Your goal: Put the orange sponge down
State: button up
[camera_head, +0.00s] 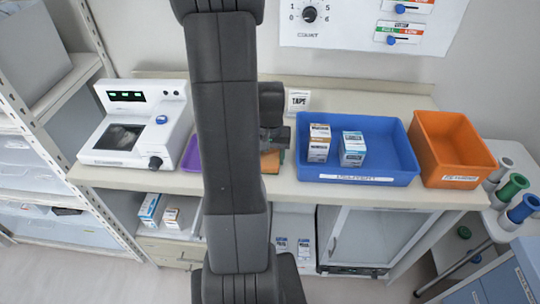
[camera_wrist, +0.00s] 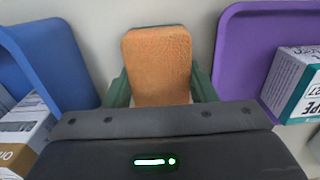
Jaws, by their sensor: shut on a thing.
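The orange sponge (camera_wrist: 158,62) is in the middle of the wrist view, between the green fingers of my gripper (camera_wrist: 160,88). The fingers are shut on its two sides. In the head view only a small part of the sponge (camera_head: 270,162) shows beside my arm, over the front part of the counter (camera_head: 400,197). My arm hides most of the gripper there. I cannot tell whether the sponge touches the counter.
A blue bin (camera_head: 395,174) with small boxes stands right of the sponge, with an orange bin (camera_head: 450,150) beyond it. A purple tray (camera_head: 190,158) is on the left, partly hidden, beside a white device (camera_head: 137,125). A tape box (camera_head: 298,99) stands at the back.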

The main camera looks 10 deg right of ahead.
aim_at(270, 155)
jog(key=o, duration=1)
jog(key=shift+f, duration=0.1)
notch_tip(270, 155, up, 12)
jog(key=shift+r, duration=0.2)
notch_tip(270, 155, down, 12)
jog(key=shift+r, duration=0.95)
